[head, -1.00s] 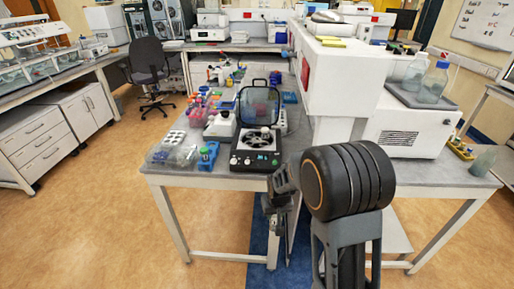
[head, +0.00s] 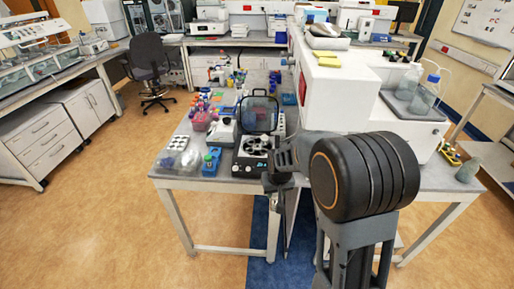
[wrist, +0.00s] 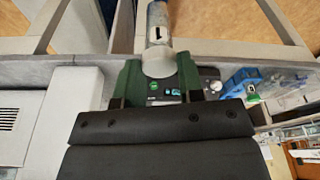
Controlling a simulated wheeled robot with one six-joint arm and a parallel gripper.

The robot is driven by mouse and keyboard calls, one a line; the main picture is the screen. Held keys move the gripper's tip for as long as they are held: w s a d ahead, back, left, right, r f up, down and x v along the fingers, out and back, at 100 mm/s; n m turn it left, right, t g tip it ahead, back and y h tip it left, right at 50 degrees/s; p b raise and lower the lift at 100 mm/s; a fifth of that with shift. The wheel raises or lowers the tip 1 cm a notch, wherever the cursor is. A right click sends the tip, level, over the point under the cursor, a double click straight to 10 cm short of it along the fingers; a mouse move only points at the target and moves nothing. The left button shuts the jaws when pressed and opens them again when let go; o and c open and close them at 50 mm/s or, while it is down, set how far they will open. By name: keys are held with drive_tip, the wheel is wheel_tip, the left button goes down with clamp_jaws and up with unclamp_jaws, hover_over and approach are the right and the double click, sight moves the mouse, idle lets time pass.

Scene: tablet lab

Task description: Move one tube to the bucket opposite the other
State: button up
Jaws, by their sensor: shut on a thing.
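My gripper (wrist: 158,72) is shut on a tube (wrist: 157,25) in the wrist view. The tube has a grey body with a dark mark and a pale end between the green fingers. The black centrifuge (head: 238,168) stands on the near table in the head view with its lid (head: 259,114) raised, its round rotor showing. Its front panel (wrist: 180,88) shows behind the fingers in the wrist view. The wrist of my arm hangs at the centrifuge's front right in the head view, where the held tube cannot be made out. I cannot tell which rotor bucket holds the other tube.
A blue rack (head: 211,160) stands left of the centrifuge, beside clear containers (head: 187,160) and a white tray with round wells (head: 179,143). A large white instrument (head: 337,95) stands to the right.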

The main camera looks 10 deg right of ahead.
wheel_tip(320, 180, up, 10)
idle(0.4)
drive_tip(key=shift+f, duration=0.15)
